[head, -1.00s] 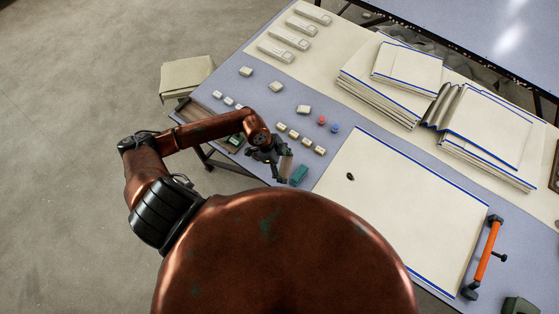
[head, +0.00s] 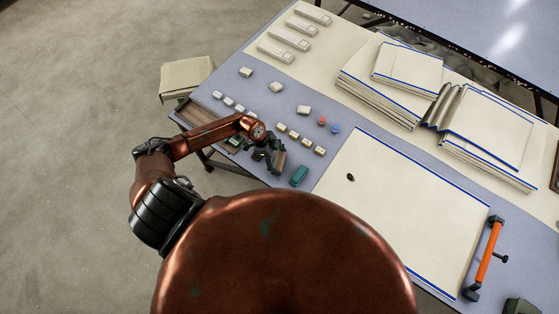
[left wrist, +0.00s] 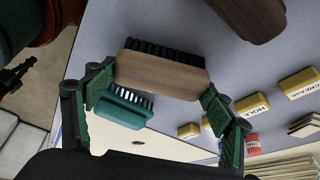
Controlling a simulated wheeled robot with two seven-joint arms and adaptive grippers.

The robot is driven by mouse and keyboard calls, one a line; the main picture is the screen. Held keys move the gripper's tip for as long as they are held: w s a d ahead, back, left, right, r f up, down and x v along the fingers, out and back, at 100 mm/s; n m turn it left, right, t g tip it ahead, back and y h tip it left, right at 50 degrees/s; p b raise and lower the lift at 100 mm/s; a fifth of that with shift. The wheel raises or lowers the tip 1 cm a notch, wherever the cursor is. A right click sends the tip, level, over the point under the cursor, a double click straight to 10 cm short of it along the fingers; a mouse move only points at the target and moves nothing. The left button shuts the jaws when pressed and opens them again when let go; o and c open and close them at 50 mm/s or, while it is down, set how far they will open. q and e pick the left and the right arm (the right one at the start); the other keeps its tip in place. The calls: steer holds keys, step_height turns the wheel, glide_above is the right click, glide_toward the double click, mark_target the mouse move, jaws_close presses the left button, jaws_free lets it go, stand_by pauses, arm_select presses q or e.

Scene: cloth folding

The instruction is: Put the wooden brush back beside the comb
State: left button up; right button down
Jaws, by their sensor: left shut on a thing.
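The wooden brush (left wrist: 165,75), a pale brown block with dark bristles, is between the fingers of my left gripper (left wrist: 158,88), which is shut on it. In the head view the brush (head: 279,161) shows at the tips of my left gripper (head: 274,160), close to the table's near left edge. I cannot tell how high it is above the table. My right gripper is not in view.
Small labelled blocks (head: 294,134) stand in a row behind the gripper. A red piece (head: 322,120) and a blue piece (head: 335,128) lie nearby. A large blue-edged sheet (head: 400,205) covers the table to the right. An orange-handled tool (head: 488,250) lies at the far right.

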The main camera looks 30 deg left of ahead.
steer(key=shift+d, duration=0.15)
arm_select(q)
steer(key=o, duration=1.1)
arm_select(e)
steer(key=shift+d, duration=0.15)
arm_select(q)
steer(key=shift+r, duration=0.1)
steer(key=v, duration=1.2)
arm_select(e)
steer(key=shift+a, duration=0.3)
arm_select(q)
steer(key=shift+d, duration=0.15)
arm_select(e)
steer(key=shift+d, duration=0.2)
